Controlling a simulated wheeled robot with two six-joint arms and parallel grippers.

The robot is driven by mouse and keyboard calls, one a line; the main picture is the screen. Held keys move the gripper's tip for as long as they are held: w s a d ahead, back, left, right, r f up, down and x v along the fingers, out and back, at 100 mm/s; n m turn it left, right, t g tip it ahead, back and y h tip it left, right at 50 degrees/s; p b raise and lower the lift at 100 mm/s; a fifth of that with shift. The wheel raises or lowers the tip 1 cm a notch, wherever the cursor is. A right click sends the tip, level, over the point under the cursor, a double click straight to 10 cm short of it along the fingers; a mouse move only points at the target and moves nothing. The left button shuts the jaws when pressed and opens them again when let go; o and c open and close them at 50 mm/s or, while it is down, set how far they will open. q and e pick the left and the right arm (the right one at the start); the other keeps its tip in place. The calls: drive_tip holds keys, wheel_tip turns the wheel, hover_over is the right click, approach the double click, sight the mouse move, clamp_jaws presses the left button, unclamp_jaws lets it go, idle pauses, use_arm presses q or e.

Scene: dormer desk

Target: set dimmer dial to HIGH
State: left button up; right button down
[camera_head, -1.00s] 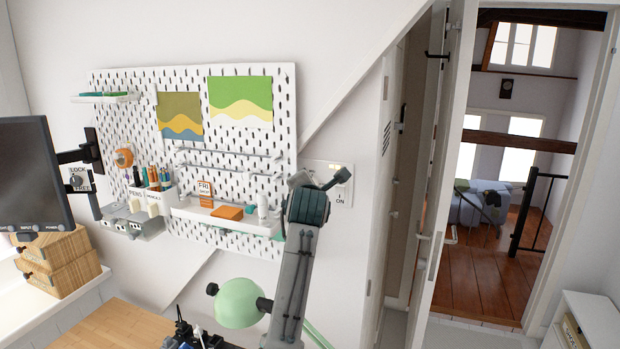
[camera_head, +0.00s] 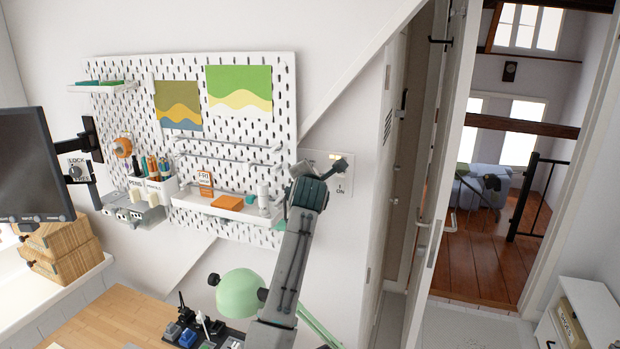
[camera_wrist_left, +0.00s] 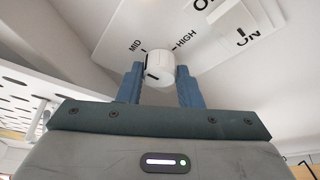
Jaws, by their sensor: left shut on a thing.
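The dimmer dial (camera_wrist_left: 158,68) is a white round knob on a white wall plate (camera_wrist_left: 215,45), seen in the left wrist view. MID and HIGH are printed beside it, each with a black tick line. A short dark mark shows on the knob's near side; which label the knob is set to I cannot tell. My left gripper (camera_wrist_left: 160,76) is shut on the dial, one blue finger on each side. In the head view my left gripper (camera_head: 318,178) is at the plate (camera_head: 341,188) and hides the dial. My right gripper is not in view.
A rocker switch (camera_wrist_left: 240,18) marked ON is on the same plate. The pegboard (camera_head: 226,142) with shelves is left of the plate, and a door frame is to the right.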

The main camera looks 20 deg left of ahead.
use_arm(q)
drive_tip(key=m+b, duration=0.2)
drive_tip(key=b, duration=0.1)
drive_tip(key=m+t+y+b, duration=0.1)
drive_tip(key=m+b, duration=0.1)
drive_tip(key=b, duration=0.2)
drive_tip(key=m+t+b, duration=0.1)
drive_tip(key=m+b, duration=0.1)
drive_tip(key=b, duration=0.1)
drive_tip(key=shift+d+f+y+b, duration=0.1)
drive_tip(key=shift+f+y+b, duration=0.2)
drive_tip(key=shift+f, duration=0.1)
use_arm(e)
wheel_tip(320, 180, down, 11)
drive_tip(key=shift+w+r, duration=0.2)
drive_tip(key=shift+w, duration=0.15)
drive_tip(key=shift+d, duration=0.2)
use_arm(q)
drive_tip(key=o, duration=0.5)
drive_tip(key=shift+o, duration=1)
drive_tip(key=shift+r, duration=0.15)
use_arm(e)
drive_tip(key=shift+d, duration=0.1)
use_arm(q)
drive_tip(key=shift+s, duration=0.1)
